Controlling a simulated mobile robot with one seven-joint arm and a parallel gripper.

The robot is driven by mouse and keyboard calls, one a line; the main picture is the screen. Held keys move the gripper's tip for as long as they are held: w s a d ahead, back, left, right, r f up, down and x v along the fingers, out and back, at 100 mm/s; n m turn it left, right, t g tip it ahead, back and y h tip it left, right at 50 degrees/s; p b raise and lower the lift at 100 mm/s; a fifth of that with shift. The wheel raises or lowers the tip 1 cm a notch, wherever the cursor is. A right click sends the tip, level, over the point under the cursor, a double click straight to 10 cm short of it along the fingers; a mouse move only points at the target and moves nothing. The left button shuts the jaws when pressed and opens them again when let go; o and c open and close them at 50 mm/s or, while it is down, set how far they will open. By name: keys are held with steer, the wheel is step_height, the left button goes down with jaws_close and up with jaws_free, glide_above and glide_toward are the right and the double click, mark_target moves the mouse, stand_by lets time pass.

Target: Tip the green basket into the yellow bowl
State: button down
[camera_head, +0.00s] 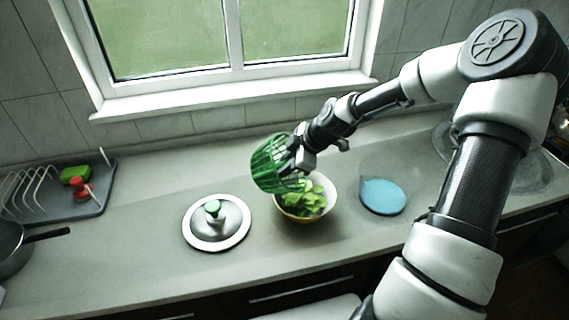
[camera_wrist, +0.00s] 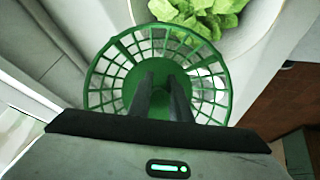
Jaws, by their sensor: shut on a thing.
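The green basket (camera_head: 272,166) is held tilted on its side above the left back of the yellow bowl (camera_head: 301,215) in the head view. My gripper (camera_head: 299,160) is shut on the basket. In the wrist view my gripper (camera_wrist: 158,85) reaches over the basket (camera_wrist: 104,62), whose round slatted frame and solid green middle show. The bowl holds green leaves (camera_head: 306,200); leaves also show in the wrist view (camera_wrist: 205,14) beyond the basket's rim. No leaves are visible in the basket, though part of its inside is hidden.
A steel lid (camera_head: 234,226) with a green knob lies left of the bowl. A blue round disc (camera_head: 383,196) lies to its right. A dish rack (camera_head: 58,195) with a green sponge stands far left beside a dark pan (camera_head: 12,250). The window wall bounds the counter behind.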

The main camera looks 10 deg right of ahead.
steer(key=shift+w+a+f+g+h+b, duration=0.1)
steer(key=shift+a+f+g+h+b, duration=0.15)
steer(key=shift+h+b, duration=0.3)
steer(key=shift+w+a+f+g+h+b, duration=0.15)
steer(key=shift+f+g+h+b, duration=0.2)
steer(key=shift+h, duration=0.2)
steer(key=shift+h+b, duration=0.4)
steer(key=g+h, duration=0.1)
steer(key=g+h+b, duration=0.1)
steer(key=h, duration=0.1)
steer(key=shift+s+d+f, duration=0.2)
steer(key=h, duration=0.1)
steer(key=g+h, duration=0.1)
steer(key=shift+s+d+f+n+h, duration=0.1)
steer(key=shift+d+n+h, duration=0.2)
steer(key=shift+h, duration=0.1)
steer(key=shift+s+d+f+g+h+p, duration=0.1)
steer(key=shift+d+f+g+h+p, duration=0.1)
steer(key=shift+g+h+p, duration=0.25)
